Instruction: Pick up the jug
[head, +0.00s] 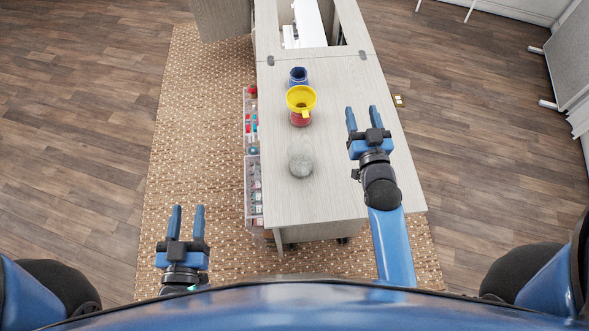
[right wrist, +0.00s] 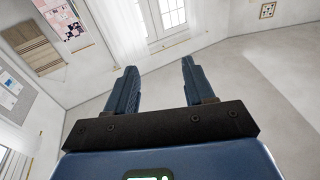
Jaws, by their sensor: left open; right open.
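The jug is most likely the vessel with a yellow top and reddish body (head: 300,104), which stands on the pale wooden cabinet top (head: 335,185). A small yellow handle or spout juts from its near side. My right gripper (head: 362,110) is open and empty, to the right of the jug and apart from it, near the cabinet's right edge. It also shows in the right wrist view (right wrist: 157,75), with nothing between its fingers and no jug in sight. My left gripper (head: 188,209) is open and empty, left of the cabinet over the woven rug.
A dark blue container (head: 298,76) stands right behind the jug. A grey rounded object (head: 300,159) sits in front of it. Clear bins of colourful supplies (head: 253,185) line the cabinet's left side. An opening with a white machine (head: 308,25) is at the far end.

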